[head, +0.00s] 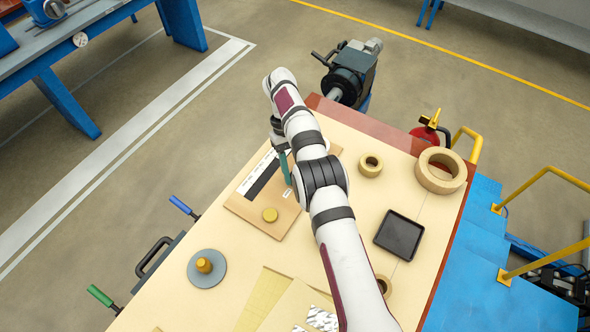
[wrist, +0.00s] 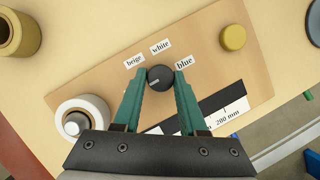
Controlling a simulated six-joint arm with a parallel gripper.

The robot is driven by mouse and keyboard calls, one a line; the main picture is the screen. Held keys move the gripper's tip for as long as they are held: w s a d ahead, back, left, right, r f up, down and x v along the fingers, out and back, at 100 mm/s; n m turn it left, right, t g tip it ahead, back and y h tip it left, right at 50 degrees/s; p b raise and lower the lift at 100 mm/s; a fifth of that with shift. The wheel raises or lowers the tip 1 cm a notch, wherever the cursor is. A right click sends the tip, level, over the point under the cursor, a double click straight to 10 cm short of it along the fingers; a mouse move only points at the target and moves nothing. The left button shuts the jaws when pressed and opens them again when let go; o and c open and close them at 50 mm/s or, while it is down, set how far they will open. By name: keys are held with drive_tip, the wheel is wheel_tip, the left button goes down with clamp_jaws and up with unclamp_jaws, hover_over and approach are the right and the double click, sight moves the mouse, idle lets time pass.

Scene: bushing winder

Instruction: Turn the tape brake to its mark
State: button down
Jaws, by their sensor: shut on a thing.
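A black round knob (wrist: 160,77) stands on a tan board (wrist: 205,70) in the wrist view. In the head view my gripper (head: 284,166) is over the board (head: 247,211), and my arm hides the knob. I cannot tell which mark belongs to the brake.
A white roll (wrist: 92,108) stands close to the left finger. A yellow knob (wrist: 232,37) and a black-and-white scale strip (wrist: 222,118) are on the board. A tape roll (head: 370,165), a larger ring (head: 425,183) and a black tray (head: 384,246) lie right of my arm.

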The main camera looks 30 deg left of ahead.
drive_tip(key=shift+c, duration=2.3)
unclamp_jaws()
drive_tip(key=shift+r, duration=0.1)
drive_tip(key=shift+r, duration=0.35)
wheel_tip(320, 180, up, 4)
drive_tip(key=shift+w+d+f, duration=0.1)
drive_tip(key=shift+d+f, duration=0.05)
drive_tip(key=w+d+r, duration=0.2)
drive_tip(key=d+r, duration=0.4)
drive_tip(key=d, duration=0.5)
drive_tip(key=shift+w+r, duration=0.2)
drive_tip(key=shift+w, duration=0.1)
